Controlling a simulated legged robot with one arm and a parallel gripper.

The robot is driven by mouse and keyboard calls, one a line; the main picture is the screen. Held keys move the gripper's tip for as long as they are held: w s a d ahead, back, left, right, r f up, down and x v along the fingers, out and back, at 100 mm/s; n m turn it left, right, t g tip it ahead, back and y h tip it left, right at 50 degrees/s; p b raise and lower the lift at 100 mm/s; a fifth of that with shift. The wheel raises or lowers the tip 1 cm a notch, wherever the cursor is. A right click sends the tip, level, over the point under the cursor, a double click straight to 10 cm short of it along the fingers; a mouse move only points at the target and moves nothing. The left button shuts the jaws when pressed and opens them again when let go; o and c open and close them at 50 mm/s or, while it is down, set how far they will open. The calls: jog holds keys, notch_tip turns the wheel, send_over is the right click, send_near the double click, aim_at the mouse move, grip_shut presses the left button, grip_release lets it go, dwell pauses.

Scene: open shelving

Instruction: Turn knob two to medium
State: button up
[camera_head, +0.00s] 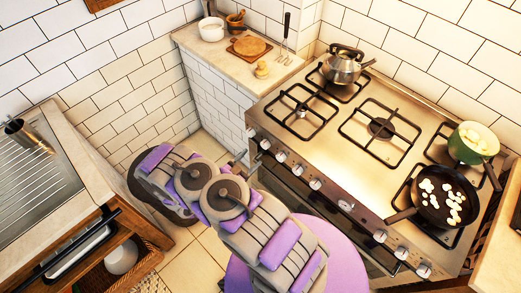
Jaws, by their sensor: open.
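A row of several round metal knobs runs along the slanted front panel of the steel stove (345,160). The second knob from the left (265,144) is near the panel's left end; its marking and setting are too small to read. I see no printed numbers, so which knob is two cannot be told. My grey and purple arm reaches up from the bottom, in front of the stove.
A kettle (343,67) stands on the back-left burner. A frying pan (443,199) with pale pieces and a green pot (473,144) are at the right. A counter with a steel sink (35,175) stands left. Tiled floor (190,265) lies between.

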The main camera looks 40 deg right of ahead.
aim_at(263, 147)
jog(key=shift+w+d+b, duration=0.15)
jog(key=shift+d+b, duration=0.1)
jog(key=shift+d, duration=0.95)
jog(key=shift+w+d+b, duration=0.2)
jog(key=shift+d, duration=0.95)
jog(key=shift+w+d+b, duration=0.15)
jog(key=shift+d+b, duration=0.1)
jog(key=shift+d, duration=0.95)
jog(key=c, duration=1.1)
